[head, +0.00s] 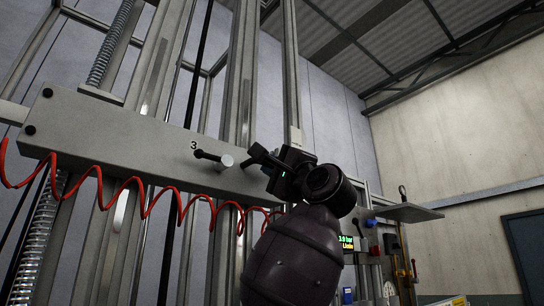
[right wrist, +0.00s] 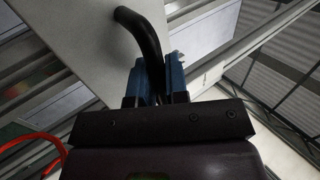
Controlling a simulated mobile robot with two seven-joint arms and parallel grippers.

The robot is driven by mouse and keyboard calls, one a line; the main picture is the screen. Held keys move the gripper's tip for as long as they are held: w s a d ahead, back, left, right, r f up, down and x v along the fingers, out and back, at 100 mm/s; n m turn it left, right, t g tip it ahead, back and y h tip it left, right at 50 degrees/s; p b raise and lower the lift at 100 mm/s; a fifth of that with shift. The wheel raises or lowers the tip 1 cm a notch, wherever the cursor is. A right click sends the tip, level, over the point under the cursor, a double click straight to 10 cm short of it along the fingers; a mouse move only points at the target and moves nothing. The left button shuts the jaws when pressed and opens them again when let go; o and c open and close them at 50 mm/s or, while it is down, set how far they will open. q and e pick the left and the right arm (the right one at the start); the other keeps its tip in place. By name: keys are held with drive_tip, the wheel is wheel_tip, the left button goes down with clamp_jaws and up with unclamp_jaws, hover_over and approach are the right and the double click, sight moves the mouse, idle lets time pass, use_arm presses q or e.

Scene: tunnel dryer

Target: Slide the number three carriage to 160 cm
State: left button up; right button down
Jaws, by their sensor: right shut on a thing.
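The number three carriage (head: 120,135) is a long grey beam with a black "3" on its face, and it crosses the upright rails at a slant in the head view. A dark knob with a pale round end (head: 226,161) sticks out just right of the number. My right gripper (head: 262,158) is at the beam's right end. In the right wrist view, its blue fingers (right wrist: 156,78) are shut on a bent black handle (right wrist: 142,28) that comes off the grey face. Its lower end is hidden between the fingers. My left gripper is not in view. No readable centimetre scale shows.
A red coiled hose (head: 100,172) hangs along the beam's lower edge. Upright metal rails (head: 240,70) stand behind it. A lit display (head: 346,242) and a small shelf (head: 405,213) are at the right. Open room lies farther right, before the wall.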

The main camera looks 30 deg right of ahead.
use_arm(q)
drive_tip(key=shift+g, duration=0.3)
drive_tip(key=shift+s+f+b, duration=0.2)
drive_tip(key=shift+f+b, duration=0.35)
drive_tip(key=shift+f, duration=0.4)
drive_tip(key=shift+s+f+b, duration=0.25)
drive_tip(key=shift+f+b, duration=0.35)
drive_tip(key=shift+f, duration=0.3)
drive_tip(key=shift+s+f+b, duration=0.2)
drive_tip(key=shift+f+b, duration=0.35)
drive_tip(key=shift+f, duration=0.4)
use_arm(e)
wheel_tip(320, 180, down, 15)
drive_tip(key=shift+w+f, duration=0.1)
drive_tip(key=shift+f, duration=0.05)
drive_tip(key=c, duration=1.2)
unclamp_jaws()
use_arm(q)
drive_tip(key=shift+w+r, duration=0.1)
use_arm(e)
drive_tip(key=shift+o, duration=0.2)
drive_tip(key=shift+r, duration=0.2)
drive_tip(key=v, duration=1.1)
